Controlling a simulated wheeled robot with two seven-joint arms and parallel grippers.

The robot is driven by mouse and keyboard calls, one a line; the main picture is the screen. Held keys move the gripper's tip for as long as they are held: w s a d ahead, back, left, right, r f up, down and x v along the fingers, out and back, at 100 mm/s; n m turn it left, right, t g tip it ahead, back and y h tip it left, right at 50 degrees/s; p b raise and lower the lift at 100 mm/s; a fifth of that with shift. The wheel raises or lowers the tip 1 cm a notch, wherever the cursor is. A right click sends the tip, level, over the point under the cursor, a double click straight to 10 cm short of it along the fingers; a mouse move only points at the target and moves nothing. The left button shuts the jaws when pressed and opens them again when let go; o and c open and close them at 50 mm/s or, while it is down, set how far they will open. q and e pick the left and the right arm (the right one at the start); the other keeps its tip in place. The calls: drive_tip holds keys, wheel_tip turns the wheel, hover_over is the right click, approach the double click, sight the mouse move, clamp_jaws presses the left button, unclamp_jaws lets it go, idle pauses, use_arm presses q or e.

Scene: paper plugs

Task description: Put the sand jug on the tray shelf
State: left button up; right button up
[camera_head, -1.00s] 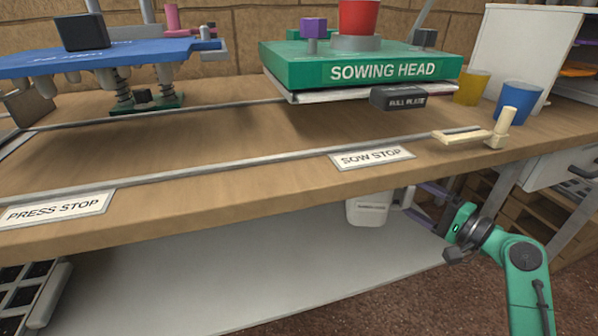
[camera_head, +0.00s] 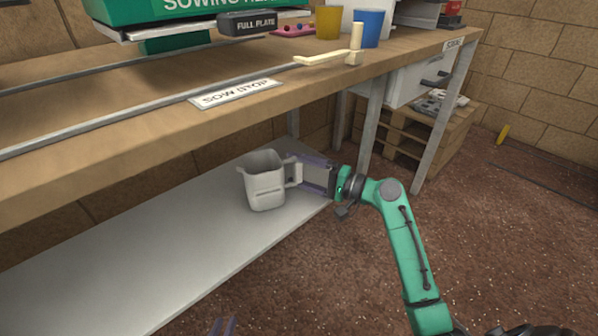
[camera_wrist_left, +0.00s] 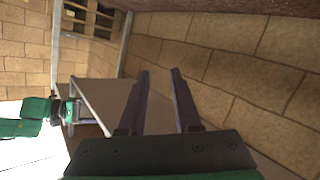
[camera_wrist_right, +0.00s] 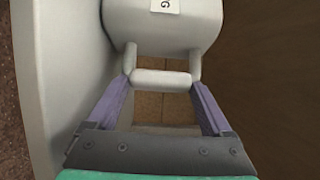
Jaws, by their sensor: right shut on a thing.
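A pale grey jug (camera_head: 264,186) is upright at the lower grey shelf (camera_head: 150,275), under the bench, near the shelf's right end. Whether its base rests on the shelf or hangs just above it, I cannot tell. My right gripper (camera_head: 299,168) comes in from the right and is shut on the jug's handle. In the right wrist view, the handle (camera_wrist_right: 162,78) lies between the purple fingertips, and part of a label ending in "G" shows on the jug (camera_wrist_right: 185,28). My left gripper (camera_wrist_left: 161,72) is open and empty; only its purple tips show at the head view's bottom edge (camera_head: 224,325).
The wooden bench (camera_head: 130,115) overhangs the shelf. A bench leg (camera_head: 373,125) stands close behind my right gripper. A yellow cup (camera_head: 328,22), a blue cup (camera_head: 368,28) and a pale wooden tool (camera_head: 335,58) sit on top. The shelf left of the jug is clear.

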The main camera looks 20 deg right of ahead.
use_arm(q)
drive_tip(key=shift+w+r, duration=0.3)
drive_tip(key=shift+w+r+t, duration=0.1)
drive_tip(key=shift+t, duration=0.2)
use_arm(e)
drive_tip(key=shift+f, duration=0.1)
use_arm(q)
drive_tip(key=shift+r, duration=0.15)
use_arm(e)
drive_tip(key=o, duration=1.1)
drive_tip(key=shift+o, duration=0.2)
drive_tip(key=shift+s+d, duration=0.15)
drive_tip(key=shift+d, duration=0.05)
drive_tip(key=p+v, duration=0.1)
drive_tip(key=v, duration=0.4)
use_arm(q)
drive_tip(key=s+g, duration=0.1)
drive_tip(key=s+f+p, duration=0.1)
drive_tip(key=s, duration=0.1)
drive_tip(key=shift+s+d+f+g, duration=0.1)
drive_tip(key=shift+g, duration=0.3)
use_arm(e)
drive_tip(key=v, duration=0.6)
drive_tip(key=shift+s+d, duration=0.15)
drive_tip(key=shift+s, duration=0.05)
